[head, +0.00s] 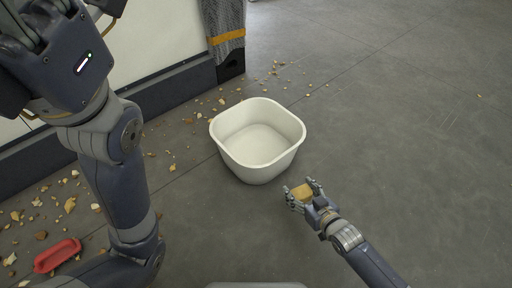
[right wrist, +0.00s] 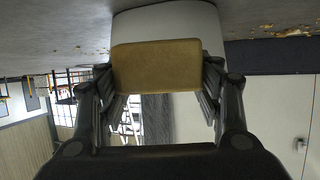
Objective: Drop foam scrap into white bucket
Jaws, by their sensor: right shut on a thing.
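The white bucket (head: 228,150) stands upright on the grey floor in the middle of the head view, and it looks empty inside. My right gripper (head: 302,191) is shut on a small tan foam scrap (head: 301,192), just outside the bucket's front right side. In the right wrist view the foam scrap (right wrist: 156,66) sits between both fingers, with the white bucket (right wrist: 170,22) behind it. My left arm fills the left of the head view, and its gripper's fingertips cannot be made out.
Several foam crumbs (head: 70,205) lie scattered on the floor along the dark-based wall (head: 170,98) at the left. A red object (head: 57,255) lies at the lower left. A grey fabric-covered post (head: 226,35) stands behind the bucket.

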